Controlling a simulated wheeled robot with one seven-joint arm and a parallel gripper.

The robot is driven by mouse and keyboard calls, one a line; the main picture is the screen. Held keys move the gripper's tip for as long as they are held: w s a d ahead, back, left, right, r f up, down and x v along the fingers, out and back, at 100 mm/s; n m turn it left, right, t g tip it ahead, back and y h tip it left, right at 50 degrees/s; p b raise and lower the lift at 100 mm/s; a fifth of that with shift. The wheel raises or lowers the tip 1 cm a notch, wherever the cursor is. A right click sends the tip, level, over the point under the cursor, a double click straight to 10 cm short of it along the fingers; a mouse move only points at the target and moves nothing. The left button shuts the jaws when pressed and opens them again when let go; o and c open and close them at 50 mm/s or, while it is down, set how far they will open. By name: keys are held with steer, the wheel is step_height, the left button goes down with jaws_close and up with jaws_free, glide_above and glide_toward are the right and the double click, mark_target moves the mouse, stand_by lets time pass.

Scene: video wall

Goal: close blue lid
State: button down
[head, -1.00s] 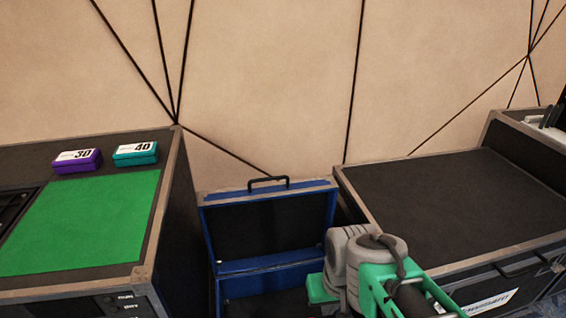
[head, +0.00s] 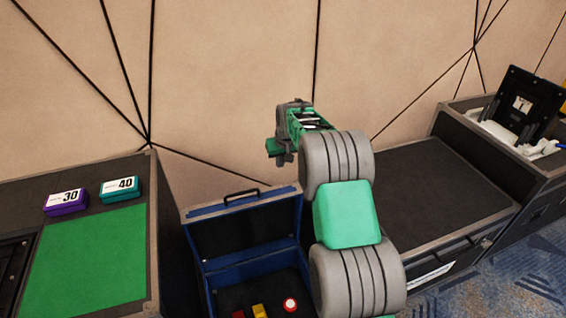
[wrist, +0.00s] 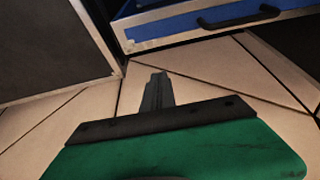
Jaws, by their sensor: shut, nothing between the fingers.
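The blue lid (head: 213,209) stands open and upright at the back of the blue case (head: 217,291), with its black handle (head: 241,197) on the top edge. In the wrist view the lid's blue edge (wrist: 205,22) and handle (wrist: 240,16) show at the top. My gripper (head: 281,158) is shut and empty. It is raised in front of the wall, above and a little right of the lid's handle, not touching it. In the wrist view its dark fingers (wrist: 157,92) are together, apart from the lid.
Red, yellow and round red-white items (head: 290,304) lie in the case. A bench with a green mat (head: 95,255) and two small boxes (head: 120,189) stands left. A black-topped bench (head: 425,195) stands right. The wall is close behind.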

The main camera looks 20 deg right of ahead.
steer(key=s+d+x, duration=0.1)
steer(key=s+x, duration=0.1)
steer(key=x, duration=0.8)
steer(key=shift+d+f, duration=0.2)
steer(key=shift+f, duration=0.1)
